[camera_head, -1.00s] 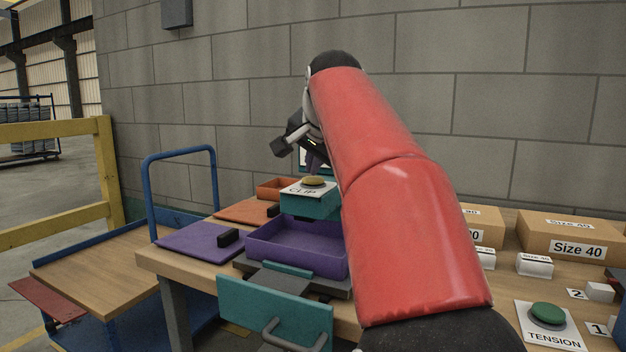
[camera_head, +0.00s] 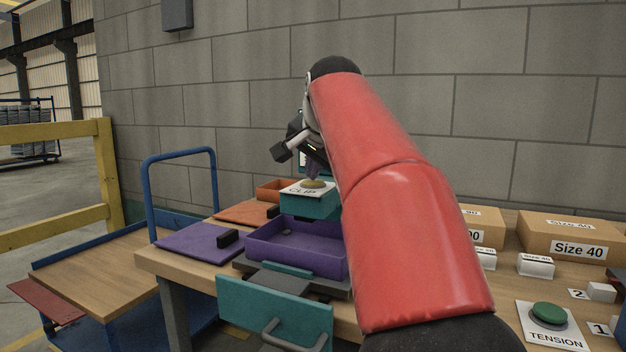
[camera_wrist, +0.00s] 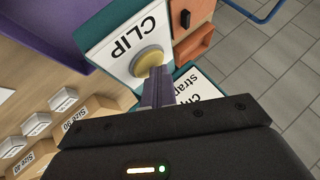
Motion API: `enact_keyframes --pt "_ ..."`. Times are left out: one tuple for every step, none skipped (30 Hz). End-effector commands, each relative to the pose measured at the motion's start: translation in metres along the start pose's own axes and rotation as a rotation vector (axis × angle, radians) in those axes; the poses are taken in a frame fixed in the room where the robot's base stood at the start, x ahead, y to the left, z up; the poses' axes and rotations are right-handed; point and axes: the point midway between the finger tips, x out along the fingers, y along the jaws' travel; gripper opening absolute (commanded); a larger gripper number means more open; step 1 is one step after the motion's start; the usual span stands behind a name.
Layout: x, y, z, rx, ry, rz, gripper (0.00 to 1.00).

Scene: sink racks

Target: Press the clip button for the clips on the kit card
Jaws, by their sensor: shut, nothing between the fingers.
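The CLIP button (camera_head: 312,184) is a round yellow-tan cap on a white plate lettered CLIP, on top of a teal box (camera_head: 318,207). In the wrist view the button (camera_wrist: 149,62) is just beyond my fingertips. My gripper (camera_head: 313,178) is shut and empty, with its purple-grey fingers pointing down at the button. The fingertips (camera_wrist: 158,72) overlap the cap's edge and appear to touch it. A white card with a teal border (camera_wrist: 198,88), partly readable as "strap", is half hidden behind my gripper; I cannot tell its full text.
A purple tray (camera_head: 272,258) stands in front of the teal box, with a small grey piece (camera_head: 287,232) inside. An orange bin (camera_head: 272,187) is behind. Size-labelled cartons (camera_head: 570,236) and a green TENSION button (camera_head: 548,313) are at right. A blue cart (camera_head: 105,270) stands at left.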

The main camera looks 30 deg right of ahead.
Motion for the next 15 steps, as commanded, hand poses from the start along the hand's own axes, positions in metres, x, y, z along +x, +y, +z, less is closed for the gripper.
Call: enact_keyframes --pt "0.001 0.001 0.001 0.0 -0.003 0.002 0.0" --pt "0.001 0.0 0.001 0.0 -0.003 0.003 0.0" --pt "0.001 0.0 0.0 0.0 -0.003 0.003 0.0" --pt "0.0 0.0 0.0 0.0 -0.003 0.003 0.0" --pt "-0.001 -0.001 -0.001 0.0 -0.003 0.003 0.0" --pt "-0.002 -0.002 -0.002 0.0 -0.003 0.003 0.0" --pt "-0.003 -0.003 -0.002 0.0 -0.003 0.003 0.0" --pt "-0.004 -0.004 -0.003 0.0 -0.003 0.003 0.0" --pt "-0.006 -0.005 -0.005 0.0 -0.003 0.003 0.0" --pt "-0.007 -0.006 -0.006 0.0 -0.003 0.002 0.0" --pt "-0.009 -0.007 -0.007 0.0 -0.003 0.002 0.0" --pt "-0.01 -0.008 -0.008 0.0 -0.003 0.002 0.0" --pt "-0.011 -0.009 -0.009 0.0 -0.003 0.002 0.0" --pt "-0.012 -0.009 -0.009 0.0 -0.002 0.002 0.0" --pt "-0.013 -0.01 -0.01 0.0 -0.002 0.002 0.0"
